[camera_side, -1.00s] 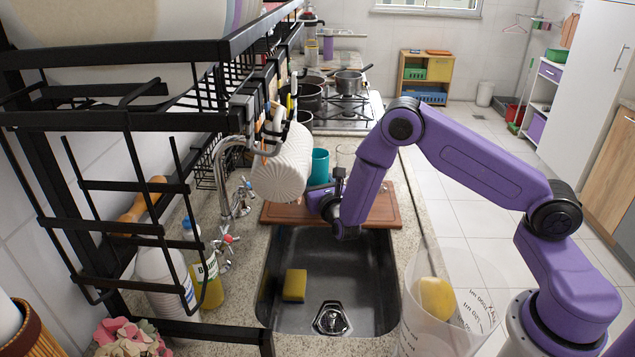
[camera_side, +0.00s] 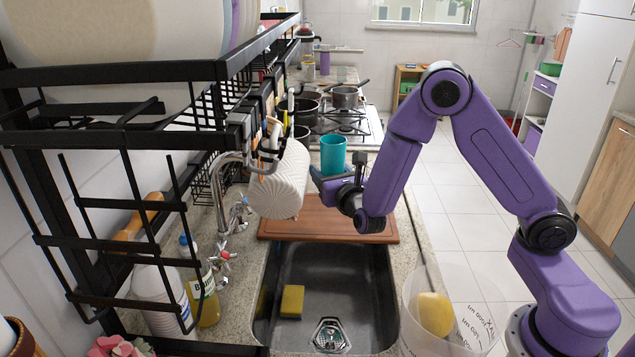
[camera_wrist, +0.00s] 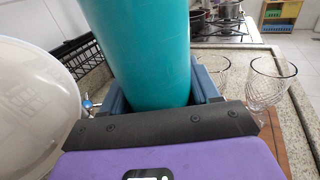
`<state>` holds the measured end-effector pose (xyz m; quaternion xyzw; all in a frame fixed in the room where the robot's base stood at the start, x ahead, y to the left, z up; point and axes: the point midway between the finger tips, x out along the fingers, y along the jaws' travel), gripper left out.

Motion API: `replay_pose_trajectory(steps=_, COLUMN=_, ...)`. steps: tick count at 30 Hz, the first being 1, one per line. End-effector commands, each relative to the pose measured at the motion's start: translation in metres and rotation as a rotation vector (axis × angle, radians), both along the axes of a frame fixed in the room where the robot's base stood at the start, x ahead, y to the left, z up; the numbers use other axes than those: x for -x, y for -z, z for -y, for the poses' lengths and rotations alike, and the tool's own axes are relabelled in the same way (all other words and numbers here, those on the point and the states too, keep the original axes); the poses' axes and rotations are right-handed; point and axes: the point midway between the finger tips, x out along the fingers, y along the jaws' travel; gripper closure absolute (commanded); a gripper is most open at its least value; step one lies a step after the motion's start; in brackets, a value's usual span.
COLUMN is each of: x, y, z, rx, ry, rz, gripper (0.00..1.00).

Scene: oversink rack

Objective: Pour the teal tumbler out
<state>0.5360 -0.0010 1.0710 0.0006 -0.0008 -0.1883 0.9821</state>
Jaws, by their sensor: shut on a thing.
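The teal tumbler (camera_side: 333,154) is upright in the side view, raised above the wooden board (camera_side: 318,222) at the far end of the sink. My gripper (camera_side: 326,180) is shut on the tumbler's lower part. In the wrist view the tumbler (camera_wrist: 150,50) stands between the two blue-grey fingers (camera_wrist: 160,95). Its inside and contents are hidden.
A wine glass (camera_wrist: 268,82) stands to the right in the wrist view. A black rack (camera_side: 150,135) fills the left. A clear container (camera_side: 455,310) with a yellow item stands right of the sink.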

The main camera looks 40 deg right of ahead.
Motion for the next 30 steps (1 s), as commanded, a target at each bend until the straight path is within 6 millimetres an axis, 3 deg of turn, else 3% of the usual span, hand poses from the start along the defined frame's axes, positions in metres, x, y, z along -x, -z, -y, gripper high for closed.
replay_pose_trajectory(steps=3, x=0.026, y=-0.011, z=-0.001, rx=0.001, ry=-0.005, rz=-0.001, gripper=0.7)
replay_pose_trajectory(steps=9, x=0.058, y=-0.025, z=-0.001, rx=0.0, ry=-0.004, rz=0.0, gripper=0.7)
replay_pose_trajectory(steps=17, x=0.076, y=-0.03, z=-0.004, rx=0.001, ry=-0.003, rz=-0.004, gripper=0.7)
replay_pose_trajectory(steps=20, x=0.075, y=-0.022, z=-0.012, rx=0.002, ry=-0.003, rz=-0.007, gripper=0.7)
replay_pose_trajectory(steps=30, x=0.067, y=0.037, z=-0.066, rx=0.001, ry=-0.001, rz=-0.012, gripper=0.7)
